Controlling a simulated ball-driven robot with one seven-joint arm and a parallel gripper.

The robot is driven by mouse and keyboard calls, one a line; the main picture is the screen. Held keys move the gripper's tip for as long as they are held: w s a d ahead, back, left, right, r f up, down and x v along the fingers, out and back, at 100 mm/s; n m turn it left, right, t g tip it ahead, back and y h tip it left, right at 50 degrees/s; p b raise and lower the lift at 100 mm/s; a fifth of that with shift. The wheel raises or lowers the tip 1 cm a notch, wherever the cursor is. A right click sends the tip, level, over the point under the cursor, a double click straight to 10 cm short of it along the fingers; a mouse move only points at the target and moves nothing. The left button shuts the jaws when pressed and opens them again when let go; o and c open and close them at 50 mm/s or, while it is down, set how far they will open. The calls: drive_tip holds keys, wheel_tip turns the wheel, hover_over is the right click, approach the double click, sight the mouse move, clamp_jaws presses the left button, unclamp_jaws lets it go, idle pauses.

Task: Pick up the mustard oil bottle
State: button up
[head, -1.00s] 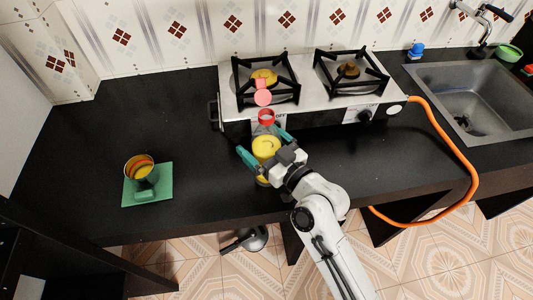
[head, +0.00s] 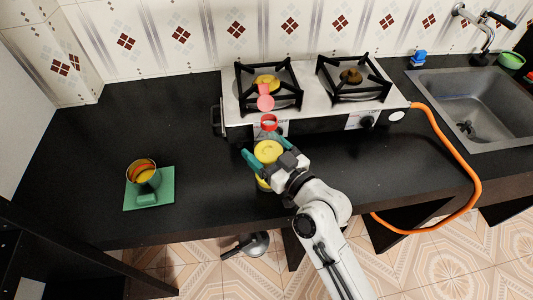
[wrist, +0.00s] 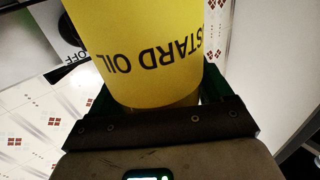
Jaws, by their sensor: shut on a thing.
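The mustard oil bottle is yellow with a red cap. In the head view its yellow body (head: 267,152) stands at the counter's front edge, in front of the stove. In the wrist view the yellow body (wrist: 150,45) fills the upper middle, with the upside-down letters "STARD OIL" on it. My gripper (head: 268,160) is shut on the bottle, with one green finger on each side of it. The lower part of the bottle is partly hidden by my gripper, and I cannot tell whether it touches the counter.
The two-burner stove (head: 310,118) stands behind the bottle, with an orange hose (head: 470,165) at its right. A cup (head: 142,172) sits on a green mat (head: 165,197) at the left. The sink (head: 470,105) is at the right. The counter between mat and bottle is clear.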

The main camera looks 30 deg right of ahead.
sight(271, 135)
drive_tip(key=shift+r, duration=0.55)
wheel_tip(271, 135, up, 2)
drive_tip(key=shift+r+p, duration=0.1)
drive_tip(key=shift+p, duration=0.35)
drive_tip(key=s+r, duration=0.4)
drive_tip(key=r, duration=0.1)
drive_tip(key=shift+s+d, duration=0.1)
drive_tip(key=s+r+p, duration=0.2)
drive_tip(key=s+r, duration=0.3)
drive_tip(key=s, duration=0.4)
drive_tip(key=shift+s+d, duration=0.25)
drive_tip(key=shift+s, duration=0.15)
